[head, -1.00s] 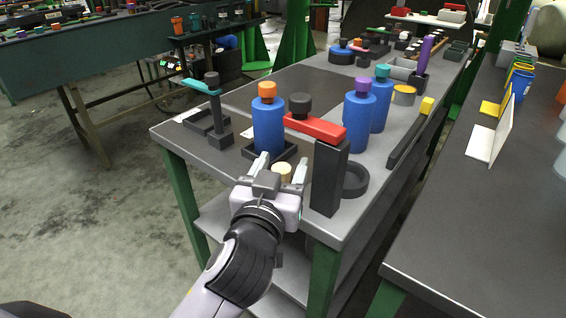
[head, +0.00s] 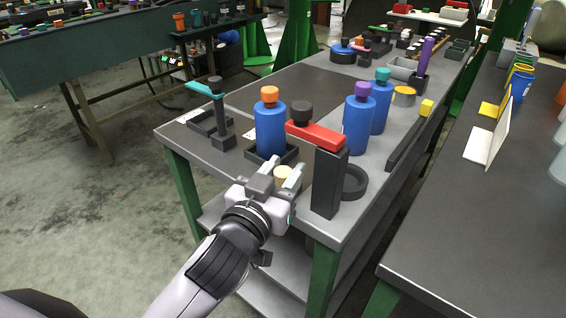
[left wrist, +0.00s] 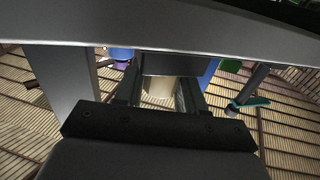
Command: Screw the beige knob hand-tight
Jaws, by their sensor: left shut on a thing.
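The beige knob (head: 284,174) is a small pale round knob near the table's near end, in front of the blue bottle with the orange cap. My left gripper (head: 281,172) has its two fingers on either side of the knob and is shut on it. In the left wrist view, the pale knob (left wrist: 159,90) shows between the fingers. What lies under the knob is hidden by my gripper. My right gripper is not in view.
A dark post (head: 328,184) with a red arm (head: 318,135) and black knob stands close right of my gripper. The blue bottle (head: 270,130) stands in a dark tray behind. A stand with a teal arm (head: 203,89) is left. The floor at left is clear.

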